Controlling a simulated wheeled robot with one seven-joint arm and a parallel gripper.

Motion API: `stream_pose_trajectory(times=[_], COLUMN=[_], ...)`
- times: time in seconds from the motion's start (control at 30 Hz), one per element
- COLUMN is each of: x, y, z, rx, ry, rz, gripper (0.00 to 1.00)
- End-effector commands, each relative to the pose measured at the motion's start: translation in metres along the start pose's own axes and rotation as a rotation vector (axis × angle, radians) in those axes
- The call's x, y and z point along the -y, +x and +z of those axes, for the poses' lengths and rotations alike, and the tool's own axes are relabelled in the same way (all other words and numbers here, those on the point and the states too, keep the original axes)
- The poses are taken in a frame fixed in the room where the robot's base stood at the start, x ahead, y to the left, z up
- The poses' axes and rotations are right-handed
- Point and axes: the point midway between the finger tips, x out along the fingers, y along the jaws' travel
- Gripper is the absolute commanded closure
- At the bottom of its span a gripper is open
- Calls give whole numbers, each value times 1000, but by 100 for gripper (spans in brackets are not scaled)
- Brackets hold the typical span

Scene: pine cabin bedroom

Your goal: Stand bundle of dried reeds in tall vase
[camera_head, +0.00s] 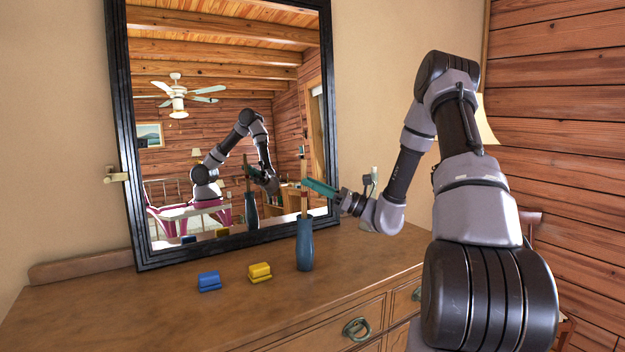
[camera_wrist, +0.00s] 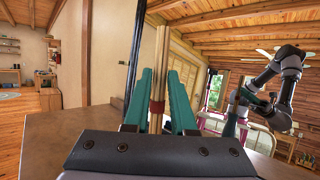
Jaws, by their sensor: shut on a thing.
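The bundle of dried reeds (camera_head: 304,205) is a thin tan upright bundle. My gripper (camera_head: 308,184), with teal fingers, is shut on it from the right, above the vase. In the wrist view the bundle (camera_wrist: 160,70) stands between the two fingers (camera_wrist: 157,108), with a reddish band at their height. The tall vase (camera_head: 305,248) is blue and stands upright on the dresser. The bundle's lower end meets the vase mouth in the head view; I cannot tell how far inside it is.
A blue block-like object (camera_head: 209,282) and a yellow one (camera_head: 260,272) lie on the dresser top (camera_head: 120,310), left of the vase. A large black-framed mirror (camera_head: 122,140) stands close behind, reflecting my arm and the vase. The dresser's front left is clear.

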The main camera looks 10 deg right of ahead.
Motion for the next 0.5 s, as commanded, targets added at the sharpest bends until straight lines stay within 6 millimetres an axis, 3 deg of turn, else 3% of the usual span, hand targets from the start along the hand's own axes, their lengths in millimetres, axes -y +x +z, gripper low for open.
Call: stream_pose_trajectory(times=[0.37, 0.4, 0.5], x=[0, 0, 0], y=[-1, -1, -1], z=[-2, -2, -2], rx=[0, 0, 0], ry=[0, 0, 0], rz=[0, 0, 0], gripper=[100, 72, 41])
